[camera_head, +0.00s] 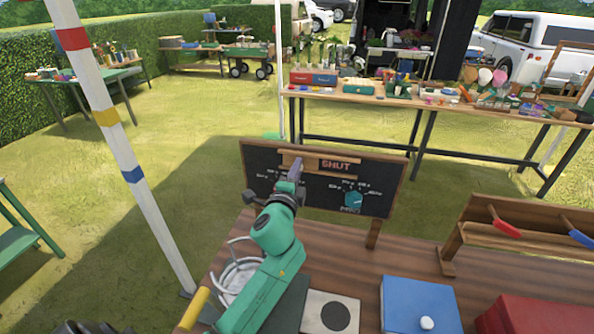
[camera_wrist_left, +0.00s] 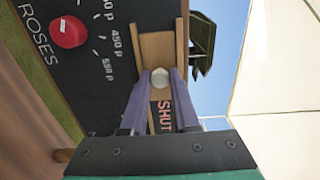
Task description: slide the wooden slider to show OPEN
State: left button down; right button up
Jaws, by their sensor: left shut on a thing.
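A blackboard sign (camera_head: 264,163) stands upright at the back of the brown table. The word SHUT shows in red at its top, right of the wooden slider (camera_head: 287,159). My left gripper (camera_head: 297,168) reaches the slider from the front. In the left wrist view, its two purple-grey fingers are shut on the pale round knob (camera_wrist_left: 160,78) of the wooden slider (camera_wrist_left: 157,47). SHUT (camera_wrist_left: 165,117) shows there beside the fingers, partly covered. The word OPEN is not visible. My right gripper is not in view.
A blue box (camera_head: 419,305), a red box (camera_head: 540,315) and a wooden rack (camera_head: 490,238) stand to the right. A white wire basket (camera_head: 240,275) is beside my left arm.

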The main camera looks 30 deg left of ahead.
pick_arm(q)
jog(key=shift+f, duration=0.1)
jog(key=d+b, duration=0.1)
jog(key=d, duration=0.2)
jog(key=w+d+b, duration=0.1)
jog(key=d, duration=0.2)
jog(key=w+d+b, duration=0.1)
jog(key=d, duration=0.2)
jog(key=shift+w+f, duration=0.15)
jog(key=shift+f, duration=0.05)
jog(key=shift+w+d+r, duration=0.1)
jog(key=shift+d, duration=0.25)
jog(key=shift+a, duration=0.1)
jog(key=c, duration=0.7)
grip_release()
jog(key=shift+o, duration=0.2)
jog(key=shift+d+r, duration=0.15)
jog(key=shift+d, duration=0.1)
